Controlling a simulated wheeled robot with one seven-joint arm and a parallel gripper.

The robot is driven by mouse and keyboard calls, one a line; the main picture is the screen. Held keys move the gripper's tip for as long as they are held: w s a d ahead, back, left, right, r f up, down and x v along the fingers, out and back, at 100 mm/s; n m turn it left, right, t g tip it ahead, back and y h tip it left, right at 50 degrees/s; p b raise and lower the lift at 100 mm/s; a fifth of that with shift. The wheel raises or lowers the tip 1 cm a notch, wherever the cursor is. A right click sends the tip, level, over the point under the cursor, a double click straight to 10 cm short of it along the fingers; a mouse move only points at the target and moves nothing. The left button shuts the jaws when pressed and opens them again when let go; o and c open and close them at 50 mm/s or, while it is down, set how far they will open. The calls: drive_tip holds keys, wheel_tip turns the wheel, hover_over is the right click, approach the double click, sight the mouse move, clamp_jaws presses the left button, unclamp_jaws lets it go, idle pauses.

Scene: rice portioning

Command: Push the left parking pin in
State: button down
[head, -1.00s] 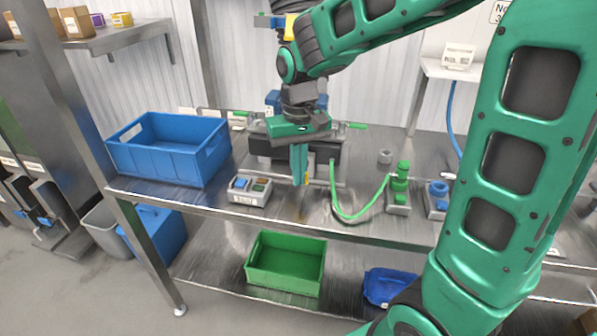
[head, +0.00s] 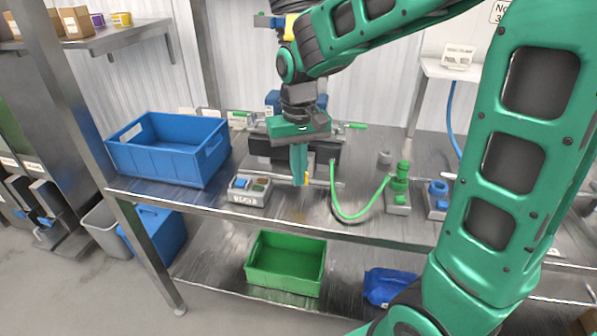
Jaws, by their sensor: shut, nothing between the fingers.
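My gripper (head: 300,181) points straight down over the metal table, in front of a dark machine block (head: 262,148). Its fingers are shut with nothing seen between them. A green-tipped pin (head: 239,114) sticks out at the left of the machine, up and left of my gripper. Another green-tipped pin (head: 357,126) sticks out at the right. How deep either pin sits is too small to tell. My gripper is apart from both pins and hides part of the machine's front.
A blue crate (head: 170,170) stands at the table's left. A control box (head: 249,190) with buttons lies left of my gripper. A green hose (head: 350,217) runs to a green fitting (head: 398,194) at the right. A green crate (head: 285,286) sits on the shelf below.

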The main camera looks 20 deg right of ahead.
drive_tip(key=shift+w+d, duration=0.1)
drive_tip(key=shift+w, duration=0.05)
drive_tip(key=shift+w+d, duration=0.65)
drive_tip(key=shift+w, duration=0.25)
drive_tip(key=shift+w+d, duration=0.6)
drive_tip(key=shift+w, duration=0.25)
wheel_tip(320, 180, up, 7)
drive_tip(key=s+a, duration=0.1)
drive_tip(key=shift+s+a, duration=0.15)
drive_tip(key=shift+s, duration=0.25)
drive_tip(key=s+d+f+m, duration=0.2)
drive_tip(key=s+d, duration=0.5)
drive_tip(key=s, duration=0.5)
drive_tip(key=s+d+f+m, duration=0.3)
drive_tip(key=s+d, duration=0.5)
drive_tip(key=s, duration=0.5)
drive_tip(key=shift+s+d+f, duration=0.25)
drive_tip(key=shift+f, duration=0.65)
